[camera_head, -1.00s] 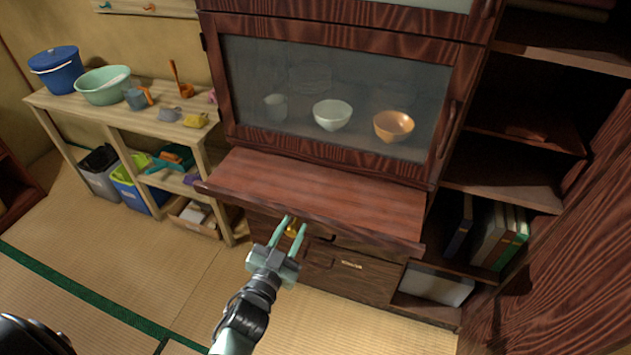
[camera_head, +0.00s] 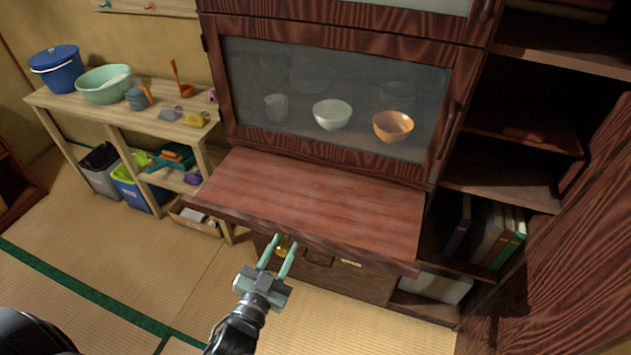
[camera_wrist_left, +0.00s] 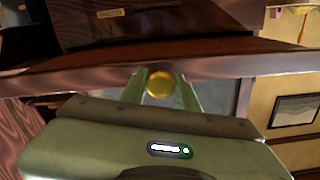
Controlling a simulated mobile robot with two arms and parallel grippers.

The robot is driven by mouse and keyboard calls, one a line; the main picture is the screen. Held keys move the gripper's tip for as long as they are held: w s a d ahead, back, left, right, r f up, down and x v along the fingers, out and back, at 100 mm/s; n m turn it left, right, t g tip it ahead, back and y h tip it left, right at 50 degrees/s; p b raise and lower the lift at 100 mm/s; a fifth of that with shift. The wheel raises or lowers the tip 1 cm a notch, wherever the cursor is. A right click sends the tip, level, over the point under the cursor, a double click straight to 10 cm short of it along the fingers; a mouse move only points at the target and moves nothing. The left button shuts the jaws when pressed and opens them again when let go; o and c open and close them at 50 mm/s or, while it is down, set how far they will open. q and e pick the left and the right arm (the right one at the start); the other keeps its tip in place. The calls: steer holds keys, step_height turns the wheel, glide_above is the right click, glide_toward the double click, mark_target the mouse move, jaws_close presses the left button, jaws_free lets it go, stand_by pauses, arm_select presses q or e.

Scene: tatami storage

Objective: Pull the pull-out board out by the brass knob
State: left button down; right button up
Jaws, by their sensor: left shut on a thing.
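The pull-out board (camera_head: 310,200) is a flat reddish-brown wooden board that sticks out from the cabinet below the glass door. Its front edge also shows in the left wrist view (camera_wrist_left: 230,67). The brass knob (camera_head: 284,243) is on the board's front edge, and it shows as a round gold knob in the left wrist view (camera_wrist_left: 159,85). My left gripper (camera_head: 278,252) is shut on the knob, with one pale green finger on each side of it. The knob's far side is hidden. My right gripper is not in view.
The cabinet has a glass door (camera_head: 330,95) with bowls behind it. Drawers (camera_head: 345,270) sit under the board, partly covered by it. Open shelves with books (camera_head: 490,235) stand at the right. A low wooden rack (camera_head: 120,115) stands at the left. The tatami floor in front is open.

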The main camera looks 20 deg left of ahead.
arm_select(q)
steer(key=shift+s+a+f+p, duration=0.1)
steer(key=shift+s+p, duration=0.1)
steer(key=shift+s, duration=1.05)
steer(key=shift+s+f+p, duration=0.1)
steer(key=shift+s+p, duration=0.05)
steer(key=shift+s, duration=1.1)
steer(key=shift+c, duration=1)
jaws_free()
steer(key=shift+r, duration=0.15)
steer(key=s, duration=0.7)
steer(key=shift+w+a, duration=0.1)
